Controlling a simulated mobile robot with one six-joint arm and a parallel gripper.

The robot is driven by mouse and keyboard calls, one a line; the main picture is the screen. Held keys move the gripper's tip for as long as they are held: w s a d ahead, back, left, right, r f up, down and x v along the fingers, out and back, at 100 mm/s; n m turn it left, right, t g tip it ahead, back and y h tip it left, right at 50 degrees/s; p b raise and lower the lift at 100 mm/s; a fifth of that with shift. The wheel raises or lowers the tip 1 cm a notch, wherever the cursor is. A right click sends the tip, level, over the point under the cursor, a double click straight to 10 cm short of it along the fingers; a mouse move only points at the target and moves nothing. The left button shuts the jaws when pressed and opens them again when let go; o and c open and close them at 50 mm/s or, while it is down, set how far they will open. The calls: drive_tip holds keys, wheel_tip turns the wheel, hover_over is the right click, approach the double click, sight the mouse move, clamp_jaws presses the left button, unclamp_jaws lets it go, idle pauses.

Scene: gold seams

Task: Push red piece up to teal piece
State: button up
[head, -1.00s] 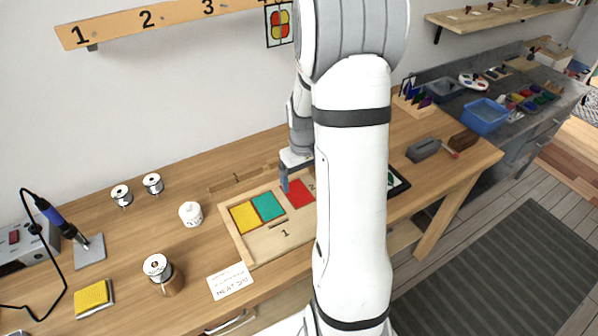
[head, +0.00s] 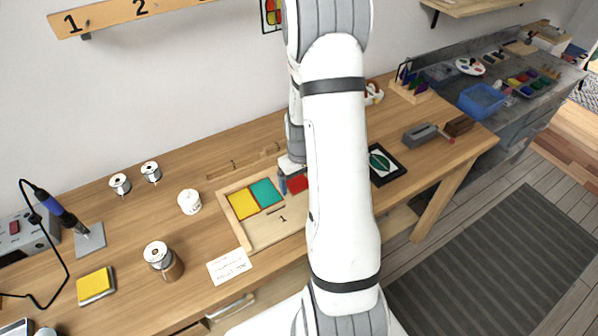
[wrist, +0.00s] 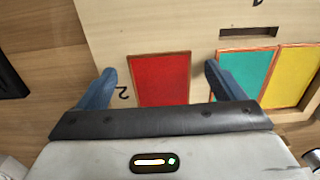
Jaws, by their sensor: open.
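The red piece (wrist: 160,80) lies flat on the wooden board, framed between my gripper's two blue fingers in the wrist view. My gripper (wrist: 159,72) is open, with nothing held. Its right fingertip is over the gap between the red piece and the teal piece (wrist: 243,72). I cannot tell whether the fingers touch the board. In the head view, the teal piece (head: 266,192) lies left of the red piece (head: 298,184), with a gap between them. My arm hides part of the red piece. One finger of my gripper (head: 283,184) shows there.
The yellow piece (head: 243,203) lies beside the teal piece on its far side from the red. The board (head: 275,230) has a raised rim and a slot near the number 1. A white jar (head: 189,202) and a spool jar (head: 162,260) stand left of the board.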

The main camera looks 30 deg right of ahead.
drive_tip(key=shift+f, duration=0.2)
drive_tip(key=c, duration=1.1)
drive_tip(key=shift+a, duration=0.2)
drive_tip(key=shift+s+a, duration=0.1)
drive_tip(key=shift+a, duration=1)
